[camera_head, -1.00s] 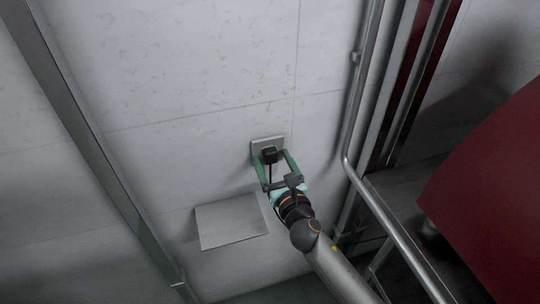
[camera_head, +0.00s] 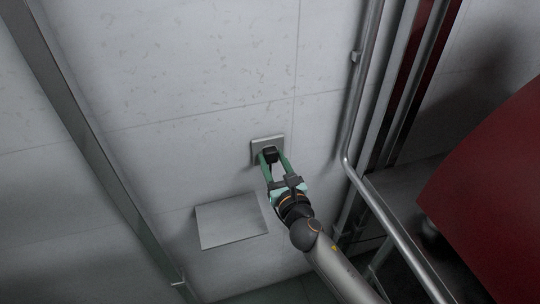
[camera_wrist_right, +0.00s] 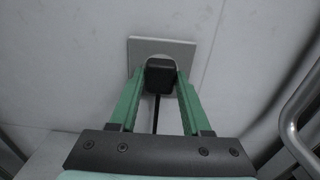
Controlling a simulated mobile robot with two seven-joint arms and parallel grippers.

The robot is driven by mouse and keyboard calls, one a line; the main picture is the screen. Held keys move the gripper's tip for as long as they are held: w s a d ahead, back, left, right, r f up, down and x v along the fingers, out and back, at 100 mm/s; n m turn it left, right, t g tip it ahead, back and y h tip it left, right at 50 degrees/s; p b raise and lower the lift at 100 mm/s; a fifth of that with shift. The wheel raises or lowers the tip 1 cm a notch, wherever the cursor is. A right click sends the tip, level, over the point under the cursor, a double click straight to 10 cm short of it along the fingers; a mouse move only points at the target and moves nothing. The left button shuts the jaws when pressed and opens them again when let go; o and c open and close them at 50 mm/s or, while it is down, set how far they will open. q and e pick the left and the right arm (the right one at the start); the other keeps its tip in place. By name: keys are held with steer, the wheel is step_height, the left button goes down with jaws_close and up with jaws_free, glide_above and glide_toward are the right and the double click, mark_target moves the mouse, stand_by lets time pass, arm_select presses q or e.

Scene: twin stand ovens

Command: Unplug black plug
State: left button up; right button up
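The black plug (camera_head: 270,154) sits in a square grey wall socket (camera_head: 259,144). In the right wrist view the plug (camera_wrist_right: 160,74) is in front of the socket plate (camera_wrist_right: 137,55), with its dark cable hanging down between my fingers. My right gripper (camera_head: 272,157) reaches up to the wall, with one green finger on each side of the plug. In the right wrist view the fingertips of this gripper (camera_wrist_right: 160,80) lie close against both sides of the plug and appear shut on it. My left gripper is not in view.
A flat grey panel (camera_head: 231,222) is on the wall below and left of the socket. A metal pipe (camera_head: 352,130) runs down to the right, near a large red body (camera_head: 490,190). The wall left of the socket is clear.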

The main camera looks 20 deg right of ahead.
jaws_close()
stand_by(0.4)
steer(key=shift+s, duration=0.1)
steer(key=shift+s+d, duration=0.1)
steer(key=shift+s, duration=2.8)
